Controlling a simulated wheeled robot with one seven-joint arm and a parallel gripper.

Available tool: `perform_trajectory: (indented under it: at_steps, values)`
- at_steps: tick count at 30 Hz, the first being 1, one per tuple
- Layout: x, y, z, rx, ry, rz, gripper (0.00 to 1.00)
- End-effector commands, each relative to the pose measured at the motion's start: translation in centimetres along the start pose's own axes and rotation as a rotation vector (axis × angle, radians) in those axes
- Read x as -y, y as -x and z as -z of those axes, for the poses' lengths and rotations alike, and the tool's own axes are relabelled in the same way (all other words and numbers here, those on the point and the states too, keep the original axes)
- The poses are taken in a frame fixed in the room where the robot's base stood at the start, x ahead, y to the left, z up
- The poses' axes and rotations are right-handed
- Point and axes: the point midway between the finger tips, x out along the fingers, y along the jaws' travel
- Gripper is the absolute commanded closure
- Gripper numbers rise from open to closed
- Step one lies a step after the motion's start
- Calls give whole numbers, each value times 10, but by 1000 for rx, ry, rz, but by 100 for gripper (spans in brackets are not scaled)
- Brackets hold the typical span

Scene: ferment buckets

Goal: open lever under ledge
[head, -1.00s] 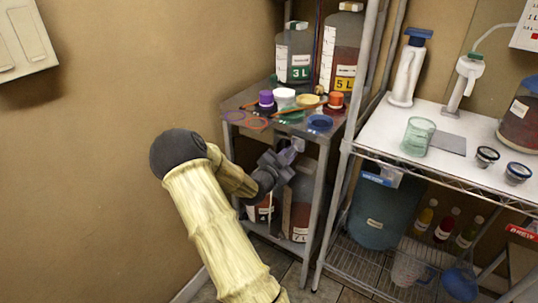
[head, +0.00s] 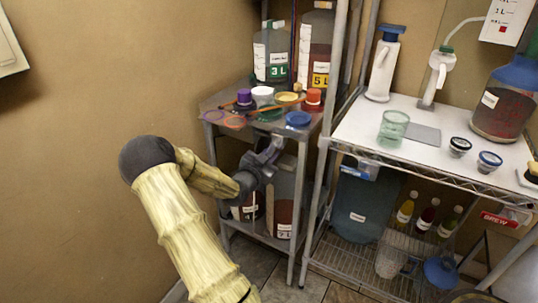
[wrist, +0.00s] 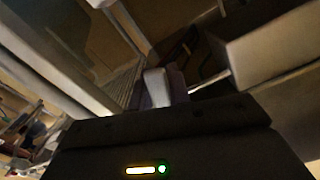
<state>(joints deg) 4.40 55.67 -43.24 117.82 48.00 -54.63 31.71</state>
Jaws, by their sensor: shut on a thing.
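My gripper (head: 274,150) is at the front of the small grey shelf unit, just below the edge of its top ledge (head: 262,128). Its jaws are shut on a small pale grey piece (wrist: 157,88), which shows in the wrist view and looks like the lever. In the head view my gripper hides this piece, so I cannot tell its angle. Behind and below my gripper, dark jugs (head: 284,212) with white labels stand on the lower shelf, partly hidden.
Several small lids and rings lie on the ledge, including a blue lid (head: 298,118). Two large jugs, one a 3 L jug (head: 271,55), stand behind. A wire rack (head: 345,262) with a blue container (head: 358,205) stands close on the right. Bare wall is left.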

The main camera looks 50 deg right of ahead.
Motion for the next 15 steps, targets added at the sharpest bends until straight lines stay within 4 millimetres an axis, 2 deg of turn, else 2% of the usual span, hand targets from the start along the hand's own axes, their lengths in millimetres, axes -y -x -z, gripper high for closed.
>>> perform_trajectory:
  at_steps: [2, 3, 6, 15]
  values:
    - [-2, 1, -3, 6, 7, -3, 100]
    - [-2, 1, -3, 6, 7, -3, 78]
    - [-1, 1, -2, 5, 6, -2, 60]
    - [0, 2, -1, 3, 3, -1, 60]
